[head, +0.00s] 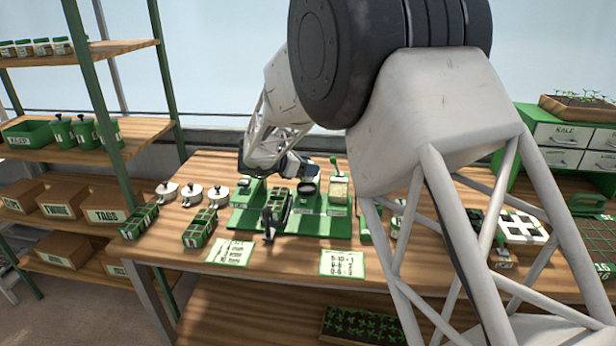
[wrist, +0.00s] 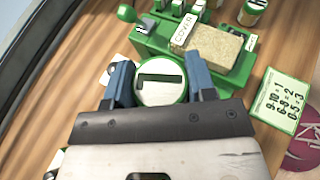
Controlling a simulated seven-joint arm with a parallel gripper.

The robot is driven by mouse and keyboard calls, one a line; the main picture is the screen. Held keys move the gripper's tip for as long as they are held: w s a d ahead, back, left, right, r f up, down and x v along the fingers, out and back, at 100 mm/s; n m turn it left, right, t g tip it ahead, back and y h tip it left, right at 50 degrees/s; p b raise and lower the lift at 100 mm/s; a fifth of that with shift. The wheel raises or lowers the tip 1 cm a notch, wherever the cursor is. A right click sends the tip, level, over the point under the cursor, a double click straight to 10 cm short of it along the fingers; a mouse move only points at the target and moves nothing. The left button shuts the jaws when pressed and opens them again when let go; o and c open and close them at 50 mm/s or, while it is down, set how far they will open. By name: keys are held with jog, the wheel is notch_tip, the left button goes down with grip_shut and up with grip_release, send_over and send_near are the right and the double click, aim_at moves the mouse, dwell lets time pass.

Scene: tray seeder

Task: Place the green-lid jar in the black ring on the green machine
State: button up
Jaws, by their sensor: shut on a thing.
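The green-lid jar (wrist: 160,84) shows in the wrist view as a pale round top with a green rim and a dark mark. It sits between the two blue fingers of my gripper (wrist: 160,88), which is shut on it. In the head view my gripper (head: 290,168) is over the back of the green machine (head: 310,228); the jar cannot be made out there. A dark round shape on the machine, seemingly the black ring (head: 307,189), is just below and right of the gripper. In the wrist view the ring is not visible, and the jar's underside is hidden.
A hopper of pale grain (head: 338,190) stands on the machine, right of the gripper. Three silver-lidded pots (head: 193,196) and green seed trays (head: 200,229) stand left. Two printed cards (head: 342,263) lie in front. A shelf (head: 90,140) is at the left.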

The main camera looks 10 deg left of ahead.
jog(key=shift+f, duration=1.75)
jog(key=shift+f, duration=0.1)
jog(key=o, duration=0.9)
jog(key=shift+o, duration=0.2)
jog(key=shift+a, duration=0.1)
jog(key=v, duration=1.2)
